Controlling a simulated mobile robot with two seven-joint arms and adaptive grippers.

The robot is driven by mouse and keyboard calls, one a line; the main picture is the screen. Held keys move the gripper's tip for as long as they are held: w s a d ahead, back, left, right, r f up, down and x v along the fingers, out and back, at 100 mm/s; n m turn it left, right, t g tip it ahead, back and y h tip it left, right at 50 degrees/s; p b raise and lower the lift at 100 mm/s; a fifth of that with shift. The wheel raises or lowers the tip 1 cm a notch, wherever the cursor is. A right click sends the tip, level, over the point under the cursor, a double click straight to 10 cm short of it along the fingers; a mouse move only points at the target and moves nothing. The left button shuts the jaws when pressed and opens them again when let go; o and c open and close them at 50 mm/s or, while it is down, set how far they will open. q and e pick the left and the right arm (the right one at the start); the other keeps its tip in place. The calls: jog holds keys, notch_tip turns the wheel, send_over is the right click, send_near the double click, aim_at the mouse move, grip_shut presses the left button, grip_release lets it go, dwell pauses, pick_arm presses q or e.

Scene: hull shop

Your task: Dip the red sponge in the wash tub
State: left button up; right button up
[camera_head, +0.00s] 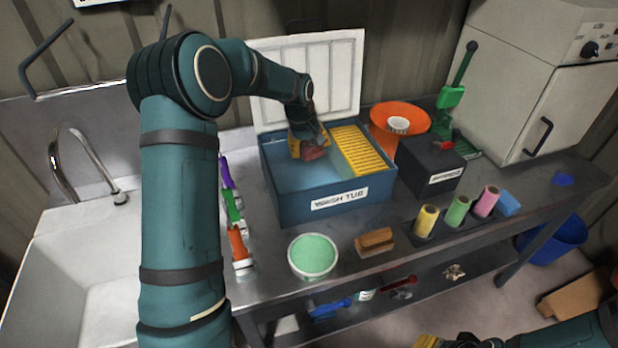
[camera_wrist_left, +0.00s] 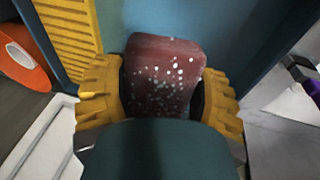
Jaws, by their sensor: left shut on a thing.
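The wash tub (camera_head: 290,209) is a blue box on the bench, with its white lid (camera_head: 312,75) raised behind it and a yellow slatted rack (camera_head: 362,152) across its right part. My left gripper (camera_head: 310,147) is over the open left part of the tub, pointing down at or inside the opening. It is shut on the red sponge (camera_head: 314,153). In the left wrist view the sponge (camera_wrist_left: 165,75) is dark red with whitish specks, between the yellow fingers (camera_wrist_left: 160,100). I cannot tell whether it touches the water. My right gripper (camera_head: 455,343) shows only partly at the bottom edge.
A black box (camera_head: 425,175), an orange bowl (camera_head: 385,116) and a green lever press (camera_head: 452,97) stand right of the tub. A green-filled pot (camera_head: 312,256), a brown brush (camera_head: 375,242) and coloured rolls (camera_head: 457,211) stand in front. A sink (camera_head: 90,270) is at left.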

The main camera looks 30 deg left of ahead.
pick_arm(q)
jog(key=shift+r, duration=0.1)
dwell(0.5)
jog(key=shift+r+p, duration=1.4)
jog(key=shift+r, duration=0.6)
jog(key=shift+f, duration=0.1)
jog(key=shift+s, duration=0.1)
